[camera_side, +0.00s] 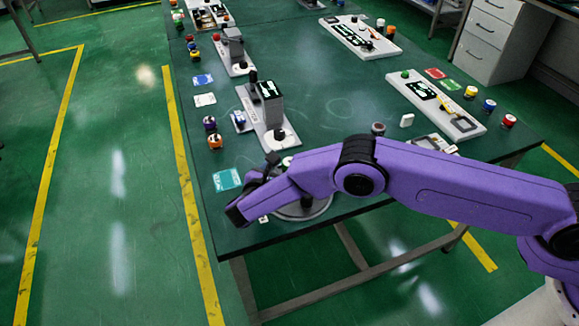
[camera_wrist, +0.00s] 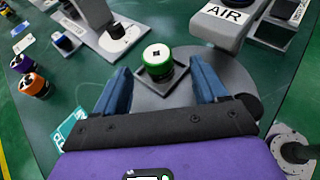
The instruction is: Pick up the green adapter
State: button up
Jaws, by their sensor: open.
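The green adapter (camera_wrist: 158,58), a short round piece with a white top and a small dark square in its middle, sits upright on a square grey holder in the wrist view. In the side view only a pale top (camera_side: 287,161) shows past my arm, probably the adapter. My gripper (camera_wrist: 163,78) is open, with its two blue fingers spread left and right. The adapter lies between and slightly beyond the fingertips in the picture, and no contact shows. The gap in depth is hard to judge. In the side view my purple arm hides most of the fingers.
A grey block labelled AIR (camera_wrist: 228,18) stands close beyond the right finger. An orange adapter (camera_side: 215,141) and a purple one (camera_side: 209,123) stand to the left. A grey press-like station (camera_side: 267,108) is behind. A teal card (camera_side: 227,180) lies near the table's front-left edge.

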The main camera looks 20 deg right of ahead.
jog(key=x, duration=0.3)
jog(key=shift+w+d+f, duration=0.15)
jog(key=shift+w+f, duration=0.05)
jog(key=shift+w, duration=0.15)
jog(key=shift+c, duration=0.3)
jog(key=c, duration=1.2)
jog(key=shift+r, duration=0.15)
